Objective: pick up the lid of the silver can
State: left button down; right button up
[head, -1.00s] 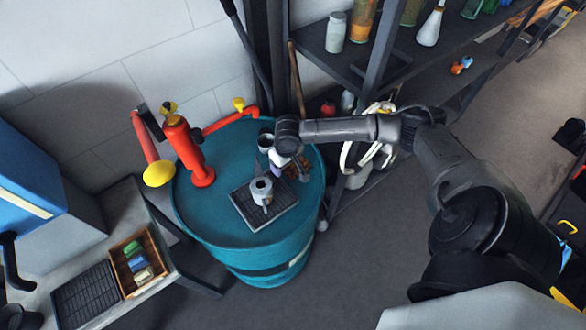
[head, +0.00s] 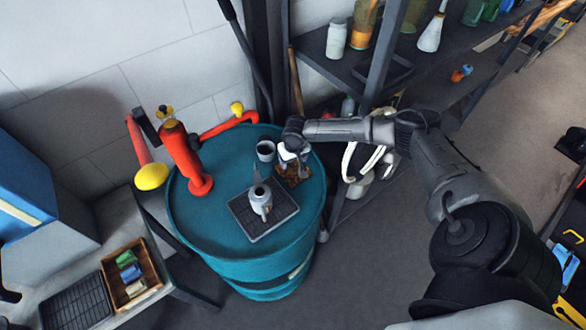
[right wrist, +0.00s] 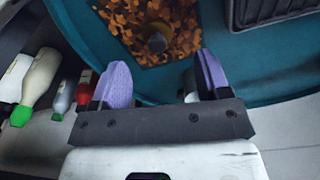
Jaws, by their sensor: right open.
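The silver can (head: 260,200) stands upright on a black ribbed tray (head: 247,224) on top of the teal drum (head: 215,213). I cannot make out its lid apart from the can. My right gripper (head: 291,160) is over the drum's right side, to the right of and behind the can. In the right wrist view its purple-padded fingers (right wrist: 162,80) are spread with nothing between them. Beyond them is a dark square with orange-brown chips (right wrist: 178,18), with a small round thing (right wrist: 157,42) on it. The can is outside that view. My left gripper does not show.
A grey cup (head: 265,150) stands on the drum beside my right gripper. A red fixture (head: 187,160) with arms rises at the drum's left. Dark shelves with bottles (head: 337,36) stand behind. A bench with a wooden box (head: 131,272) is at the lower left.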

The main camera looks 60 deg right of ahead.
aim_at(293, 165)
jog(key=shift+w+d+f, duration=0.15)
jog(key=shift+d+f, duration=0.05)
jog(key=shift+f, duration=1.1)
jog(key=shift+w+d+f, duration=0.1)
jog(key=shift+d+f, duration=0.05)
jog(key=shift+f, duration=1.15)
jog(key=c, duration=1)
